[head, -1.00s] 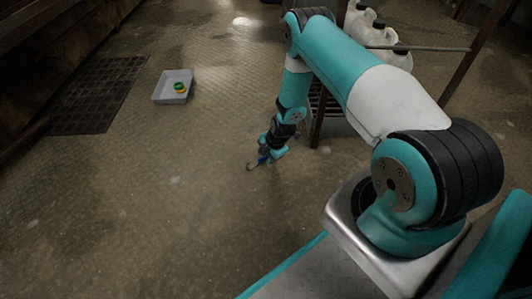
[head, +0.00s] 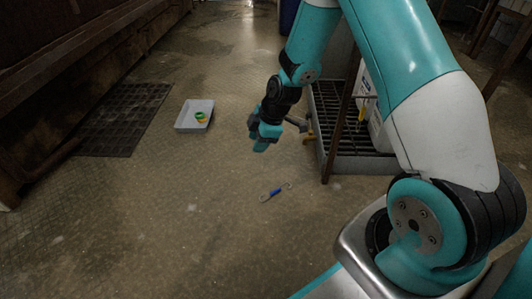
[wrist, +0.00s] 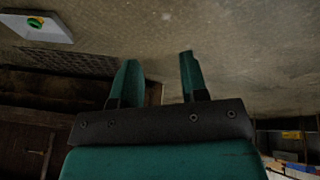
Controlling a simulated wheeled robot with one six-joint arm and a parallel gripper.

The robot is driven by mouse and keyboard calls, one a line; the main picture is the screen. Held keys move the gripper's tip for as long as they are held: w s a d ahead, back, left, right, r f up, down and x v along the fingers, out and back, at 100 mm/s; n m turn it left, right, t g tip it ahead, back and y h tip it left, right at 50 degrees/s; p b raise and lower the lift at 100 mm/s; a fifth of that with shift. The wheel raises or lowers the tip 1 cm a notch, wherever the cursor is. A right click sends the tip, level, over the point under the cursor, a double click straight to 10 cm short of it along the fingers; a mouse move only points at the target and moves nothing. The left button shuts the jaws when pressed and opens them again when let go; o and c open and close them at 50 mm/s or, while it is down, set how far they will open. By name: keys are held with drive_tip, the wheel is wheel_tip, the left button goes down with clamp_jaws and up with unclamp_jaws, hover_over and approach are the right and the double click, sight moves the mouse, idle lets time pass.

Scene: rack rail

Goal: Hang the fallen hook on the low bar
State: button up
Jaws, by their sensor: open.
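The hook (head: 276,192), with a blue middle and curved metal ends, lies on the bare floor in the head view. My gripper (head: 262,145) is above the floor, up and slightly left of the hook in the picture, and apart from it. In the wrist view my gripper (wrist: 158,78) shows two teal fingers spread apart with nothing between them. The hook does not show in the wrist view. I cannot make out the low bar clearly; my arm covers part of the rack area.
A grey tray (head: 194,115) with green and yellow rings stands on the floor to the left. A rack with a slatted base (head: 345,145) and a rusty post (head: 339,130) stands right of my gripper. The front floor is clear.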

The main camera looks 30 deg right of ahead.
drive_tip(key=s+a+r+m+y, duration=0.15)
drive_tip(key=s+a+r, duration=0.35)
drive_tip(key=a+r, duration=0.5)
drive_tip(key=s+a+r+m+g, duration=0.1)
drive_tip(key=s+a+r+m, duration=0.1)
drive_tip(key=s+r, duration=0.5)
drive_tip(key=s+a+r+m+g, duration=0.1)
drive_tip(key=s+r+m, duration=0.3)
drive_tip(key=s, duration=1)
wheel_tip(320, 180, up, 4)
drive_tip(key=shift+s+a+f+g, duration=0.2)
drive_tip(key=shift+s+a+g, duration=0.2)
drive_tip(key=shift+a, duration=0.45)
drive_tip(key=shift+o, duration=0.6)
wheel_tip(320, 180, up, 52)
drive_tip(key=p, duration=5.1)
drive_tip(key=shift+f+p, duration=0.15)
drive_tip(key=shift+p, duration=0.15)
drive_tip(key=shift+w+a+f, duration=0.1)
drive_tip(key=shift+f, duration=0.15)
